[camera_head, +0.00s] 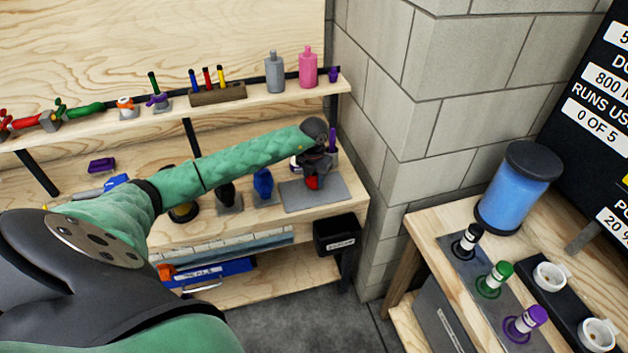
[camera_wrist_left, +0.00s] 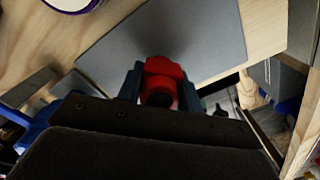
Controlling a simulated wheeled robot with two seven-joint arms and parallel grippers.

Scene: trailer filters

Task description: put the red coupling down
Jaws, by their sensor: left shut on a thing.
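My left gripper (camera_head: 314,168) is shut on the red coupling (camera_head: 312,183) and points down over the right end of the workbench. In the left wrist view the red coupling (camera_wrist_left: 165,70) sits between the two fingers, with a dark opening facing the camera. A flat grey mat (camera_head: 322,198) lies on the bench below and around the coupling. The mat also fills the middle of the left wrist view (camera_wrist_left: 130,48). I cannot tell whether the coupling touches the mat. My right gripper is not in view.
Blue (camera_head: 263,183) and dark items stand left of the mat. A shelf (camera_head: 130,127) with bottles and tools runs above the bench. A black bin (camera_head: 337,236) hangs at the bench's front right, near the block wall. A side table at right holds a blue canister (camera_head: 515,195).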

